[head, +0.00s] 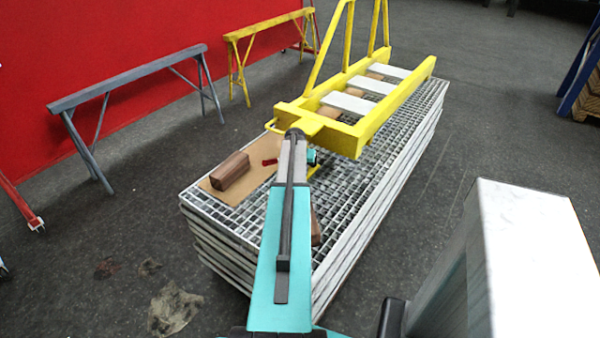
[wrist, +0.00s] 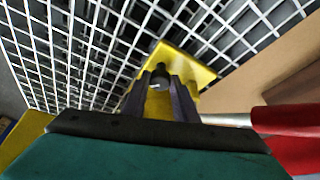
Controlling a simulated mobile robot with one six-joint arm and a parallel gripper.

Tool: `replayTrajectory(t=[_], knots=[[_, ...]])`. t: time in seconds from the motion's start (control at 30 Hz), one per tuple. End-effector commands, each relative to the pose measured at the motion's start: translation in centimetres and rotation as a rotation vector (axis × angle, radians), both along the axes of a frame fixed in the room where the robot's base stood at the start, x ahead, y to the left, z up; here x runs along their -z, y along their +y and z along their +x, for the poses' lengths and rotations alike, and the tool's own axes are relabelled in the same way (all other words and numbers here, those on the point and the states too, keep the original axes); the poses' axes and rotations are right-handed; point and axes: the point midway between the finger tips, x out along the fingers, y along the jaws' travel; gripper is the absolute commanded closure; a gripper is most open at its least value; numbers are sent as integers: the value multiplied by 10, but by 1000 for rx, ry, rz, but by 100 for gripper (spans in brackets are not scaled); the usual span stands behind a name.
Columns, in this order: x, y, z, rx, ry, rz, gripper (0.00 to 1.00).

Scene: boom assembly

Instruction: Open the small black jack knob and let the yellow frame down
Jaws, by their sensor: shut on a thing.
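The yellow frame (head: 345,138) lies raised at its near end over the stack of gratings, with white slats across it. In the head view my gripper is mostly hidden behind my own arm, under the frame's near end. In the wrist view my gripper (wrist: 161,92) is shut on the small black knob (wrist: 160,74), which shows between the two dark fingers. The yellow jack (wrist: 190,66) shows behind the knob, its foot over the grating. A red handle (wrist: 290,118) on a metal rod sticks out to the right; it also shows in the head view (head: 270,162).
A brown wood block (head: 230,170) lies on a cardboard sheet (head: 228,200) on the grating stack (head: 385,165). Grey (head: 130,75) and yellow (head: 268,28) trestles stand by the red wall.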

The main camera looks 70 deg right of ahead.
Motion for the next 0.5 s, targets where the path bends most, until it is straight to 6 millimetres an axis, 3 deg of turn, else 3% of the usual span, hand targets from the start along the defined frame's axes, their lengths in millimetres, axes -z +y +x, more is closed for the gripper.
replayTrajectory(t=[0.5], knots=[[-2, -4, 2, -362, -9, -12, 96]])
